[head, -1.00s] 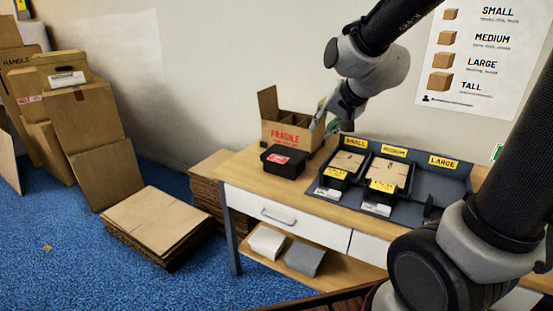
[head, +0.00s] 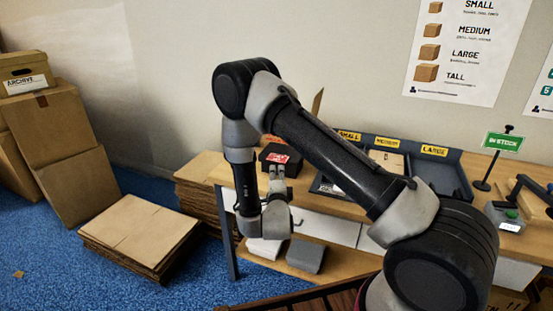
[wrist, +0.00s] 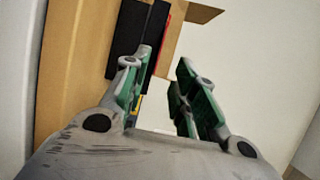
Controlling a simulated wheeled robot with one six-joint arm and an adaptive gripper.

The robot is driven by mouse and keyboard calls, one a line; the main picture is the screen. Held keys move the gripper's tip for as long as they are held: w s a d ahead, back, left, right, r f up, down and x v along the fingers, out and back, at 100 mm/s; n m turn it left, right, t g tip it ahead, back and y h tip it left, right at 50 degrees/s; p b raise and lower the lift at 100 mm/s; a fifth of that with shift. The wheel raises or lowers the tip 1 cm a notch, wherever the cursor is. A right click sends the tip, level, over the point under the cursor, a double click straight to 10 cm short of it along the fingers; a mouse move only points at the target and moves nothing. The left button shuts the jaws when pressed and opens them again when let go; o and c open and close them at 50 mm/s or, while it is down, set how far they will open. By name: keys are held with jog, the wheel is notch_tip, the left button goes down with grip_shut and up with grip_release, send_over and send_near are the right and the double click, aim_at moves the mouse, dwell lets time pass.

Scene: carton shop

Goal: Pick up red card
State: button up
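The red card (head: 276,157) with white markings lies on top of a black box (head: 264,167) at the left end of the table in the head view. In the wrist view, a thin red strip that appears to be the card's edge (wrist: 162,58) runs along the side of the black box (wrist: 128,40). My gripper (head: 277,172) is in front of the black box in the head view, partly covering it. In the wrist view my gripper (wrist: 163,75) is open, with its two green-padded fingers apart and nothing held between them. I cannot tell whether a finger touches the box.
An open carton (wrist: 183,25) stands behind the black box, mostly hidden by my arm in the head view. The organizer tray (head: 443,172) is to the right on the table. A green sign (head: 503,142) stands farther right. Stacked cardboard (head: 140,232) lies on the floor at left.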

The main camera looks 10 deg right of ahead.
aim_at(278, 158)
jog(key=x, duration=0.7)
jog(key=shift+w+a, duration=0.3)
jog(key=shift+w, duration=0.05)
grip_shut()
